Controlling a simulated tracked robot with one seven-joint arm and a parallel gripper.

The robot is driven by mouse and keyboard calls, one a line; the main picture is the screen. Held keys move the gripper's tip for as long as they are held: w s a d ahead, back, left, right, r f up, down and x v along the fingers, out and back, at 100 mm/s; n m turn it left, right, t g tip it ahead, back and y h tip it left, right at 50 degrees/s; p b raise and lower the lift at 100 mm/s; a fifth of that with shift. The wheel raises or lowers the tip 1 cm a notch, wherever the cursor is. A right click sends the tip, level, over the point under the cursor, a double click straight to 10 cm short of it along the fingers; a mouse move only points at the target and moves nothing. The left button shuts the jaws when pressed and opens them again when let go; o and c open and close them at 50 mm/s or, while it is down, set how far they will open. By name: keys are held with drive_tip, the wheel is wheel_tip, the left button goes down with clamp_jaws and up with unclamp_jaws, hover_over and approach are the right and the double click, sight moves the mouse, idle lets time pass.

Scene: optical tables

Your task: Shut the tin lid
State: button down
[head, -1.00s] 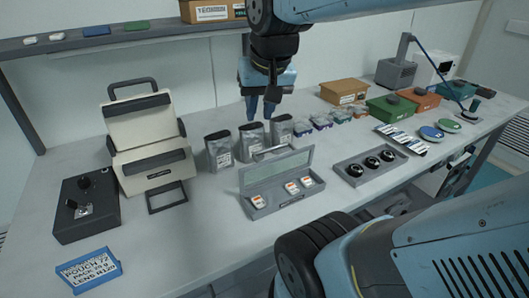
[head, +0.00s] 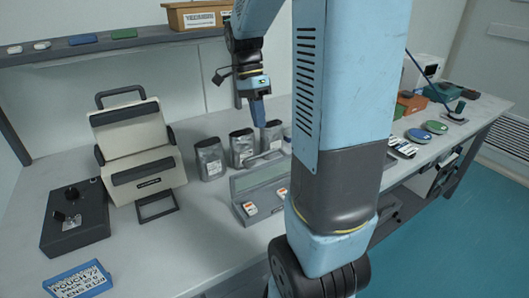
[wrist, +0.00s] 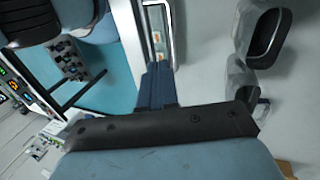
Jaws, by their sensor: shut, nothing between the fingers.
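The tin (head: 246,220) is a long grey box on the table, with its lid (head: 252,179) standing open at the back edge. Small orange-and-white items lie in it. My arm hides its right part in the head view. In the wrist view part of the tin (wrist: 171,55) shows just past my fingertips, with its contents in view. My gripper (head: 259,122) points down above and behind the tin, near the pouches, and is apart from the lid. Its fingers (wrist: 158,68) are together and hold nothing.
Several grey pouches (head: 209,160) stand behind the tin. A cream case (head: 147,165) and a black box (head: 75,218) stand to the left, a blue label box (head: 78,281) at the front left. Table left of the tin is clear. A shelf (head: 110,46) runs along the wall.

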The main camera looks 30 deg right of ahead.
sight(265, 168)
drive_tip(key=x, duration=1)
drive_tip(key=shift+d+f, duration=0.15)
drive_tip(key=shift+d, duration=0.1)
idle(0.3)
